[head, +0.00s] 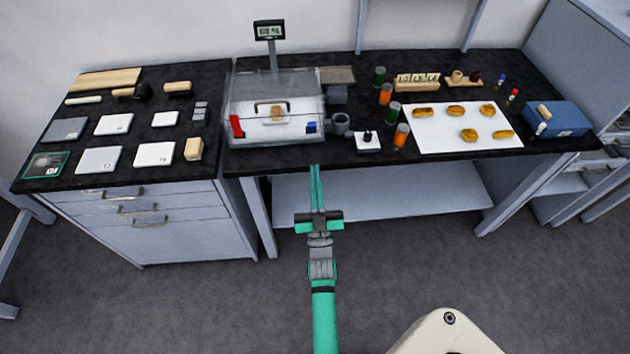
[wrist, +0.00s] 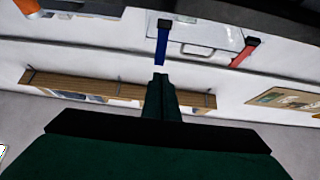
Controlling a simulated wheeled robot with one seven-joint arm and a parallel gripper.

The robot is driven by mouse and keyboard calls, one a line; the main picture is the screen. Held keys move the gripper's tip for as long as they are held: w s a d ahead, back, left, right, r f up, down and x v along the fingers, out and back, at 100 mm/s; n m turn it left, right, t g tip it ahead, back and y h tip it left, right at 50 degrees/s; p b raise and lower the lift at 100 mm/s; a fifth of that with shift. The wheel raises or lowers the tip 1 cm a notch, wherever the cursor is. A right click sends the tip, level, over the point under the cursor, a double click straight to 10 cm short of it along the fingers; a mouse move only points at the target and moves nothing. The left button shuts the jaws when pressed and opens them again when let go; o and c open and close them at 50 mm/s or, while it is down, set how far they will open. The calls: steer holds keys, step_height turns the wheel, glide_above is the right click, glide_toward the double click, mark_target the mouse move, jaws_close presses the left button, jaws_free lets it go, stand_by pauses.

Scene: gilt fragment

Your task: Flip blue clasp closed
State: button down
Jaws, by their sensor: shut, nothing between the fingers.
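A clear-walled case (head: 250,92) with a handle stands on the black bench. The blue clasp (head: 311,127) is on its front right, small in the head view. In the wrist view the blue clasp (wrist: 162,45) is a strip with a black end. I cannot tell whether it is fully open. The red clasp (head: 237,126) is on the case's front left and also shows in the wrist view (wrist: 245,52). My gripper (head: 315,168) is shut and empty, in front of the bench edge near the blue clasp. Its fingertips (wrist: 160,76) appear just apart from the clasp.
A display on a post (head: 269,31) rises behind the case. A grey mug (head: 341,124), a black-knobbed white block (head: 368,142) and orange and green jars (head: 401,136) stand right of it. White tiles (head: 154,154) lie left. The space before the bench is open.

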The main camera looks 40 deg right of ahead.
mark_target(311, 128)
steer(key=x, duration=0.9)
steer(key=shift+w+d+r, duration=0.1)
steer(key=shift+w+r, duration=0.1)
